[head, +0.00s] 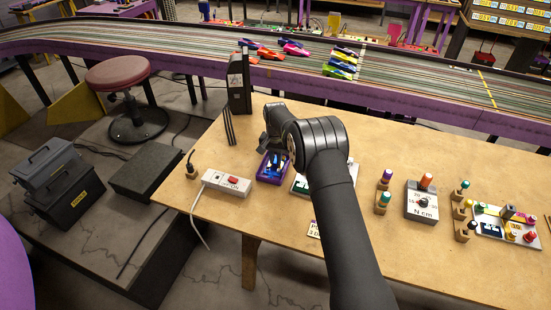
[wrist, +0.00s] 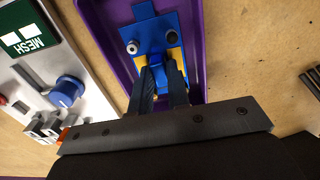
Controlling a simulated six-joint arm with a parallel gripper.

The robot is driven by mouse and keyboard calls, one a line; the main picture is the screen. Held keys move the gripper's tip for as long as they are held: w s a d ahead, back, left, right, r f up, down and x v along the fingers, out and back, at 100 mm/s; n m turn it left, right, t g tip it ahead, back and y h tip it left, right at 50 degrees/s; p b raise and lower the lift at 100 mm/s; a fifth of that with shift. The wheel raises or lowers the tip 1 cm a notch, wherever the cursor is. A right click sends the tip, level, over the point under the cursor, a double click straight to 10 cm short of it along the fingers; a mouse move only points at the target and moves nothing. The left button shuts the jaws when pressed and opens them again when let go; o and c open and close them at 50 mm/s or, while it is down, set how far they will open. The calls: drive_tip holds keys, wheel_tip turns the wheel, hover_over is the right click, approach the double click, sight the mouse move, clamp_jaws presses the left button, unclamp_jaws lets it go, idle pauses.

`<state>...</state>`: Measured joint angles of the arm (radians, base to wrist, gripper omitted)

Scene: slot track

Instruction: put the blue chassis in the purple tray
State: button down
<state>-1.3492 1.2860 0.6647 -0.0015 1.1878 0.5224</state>
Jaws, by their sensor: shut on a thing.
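The blue chassis (wrist: 149,33), with yellow at its sides and a silver and a dark round part on top, shows in the wrist view inside the outline of the purple tray (wrist: 190,22). My gripper (wrist: 160,84) is shut on the near part of the chassis. In the head view the tray (head: 261,172) lies near the table's front edge, with my gripper over it. A bit of blue shows inside it there. I cannot tell whether the chassis touches the tray floor.
A white device marked MESH (wrist: 62,48) stands close left of the tray in the wrist view. In the head view a power strip (head: 226,183) lies left of the tray. A dark upright box (head: 239,85) stands behind. A torque box (head: 422,203) is at right.

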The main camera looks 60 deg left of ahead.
sight(275, 161)
drive_tip(key=c, duration=1.4)
unclamp_jaws()
wheel_tip(275, 161, up, 12)
drive_tip(key=shift+r, duration=0.1)
wheel_tip(275, 161, down, 12)
drive_tip(key=shift+a+r, duration=0.1)
drive_tip(key=shift+r, duration=1.65)
